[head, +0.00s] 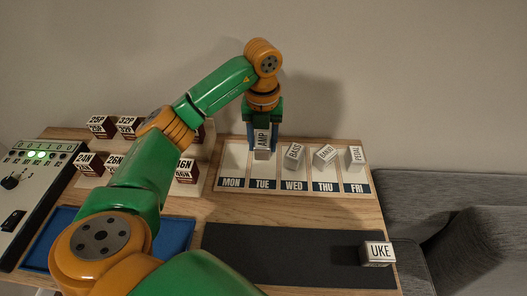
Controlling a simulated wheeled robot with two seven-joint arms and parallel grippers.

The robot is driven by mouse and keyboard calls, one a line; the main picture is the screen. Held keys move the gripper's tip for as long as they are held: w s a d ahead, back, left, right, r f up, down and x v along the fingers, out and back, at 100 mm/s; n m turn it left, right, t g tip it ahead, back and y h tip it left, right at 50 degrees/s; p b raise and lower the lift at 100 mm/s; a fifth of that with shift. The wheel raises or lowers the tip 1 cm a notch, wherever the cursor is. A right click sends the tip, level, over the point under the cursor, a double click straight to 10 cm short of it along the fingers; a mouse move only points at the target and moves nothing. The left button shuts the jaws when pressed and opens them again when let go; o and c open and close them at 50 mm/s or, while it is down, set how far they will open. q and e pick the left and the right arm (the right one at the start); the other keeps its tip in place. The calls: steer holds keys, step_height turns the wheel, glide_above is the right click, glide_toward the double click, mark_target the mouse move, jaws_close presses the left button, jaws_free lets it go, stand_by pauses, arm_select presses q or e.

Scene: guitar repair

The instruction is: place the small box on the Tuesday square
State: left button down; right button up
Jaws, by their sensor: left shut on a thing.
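My left gripper (263,138) points down at the back of the board and is shut on a small pale box marked AMP (262,141). The AMP box is at the Tuesday square (262,171), toward its back part; I cannot tell whether it touches the board. The weekday board (295,187) has squares labelled MON, TUE, WED, THU and FRI. The Monday square (233,163) is empty. Small boxes stand at Wednesday (293,156), Thursday (325,155) and Friday (355,157). My right gripper is not in view.
A box marked UKE (378,253) sits at the right end of a dark mat (270,250). Several labelled boxes (101,126) stand on a rack at left, partly behind my arm. A blue tray (177,235) and a switch panel (30,185) lie at left.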

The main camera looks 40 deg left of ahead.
mark_target(264, 150)
arm_select(q)
steer(key=shift+w+a+f+p, duration=0.2)
steer(key=shift+w+f, duration=0.25)
steer(key=shift+f, duration=0.1)
steer(key=shift+w+a+f+p, duration=0.15)
steer(key=shift+w+f, duration=0.25)
steer(key=shift+f, duration=0.15)
step_height(264, 150, down, 3)
steer(key=shift+r+p, duration=0.15)
steer(key=shift+p, duration=0.3)
steer(key=shift+a+f, duration=0.1)
steer(key=shift+f, duration=0.2)
steer(key=shift+w+f, duration=0.1)
steer(key=shift+c, duration=1.7)
jaws_free()
steer(key=shift+f, duration=0.1)
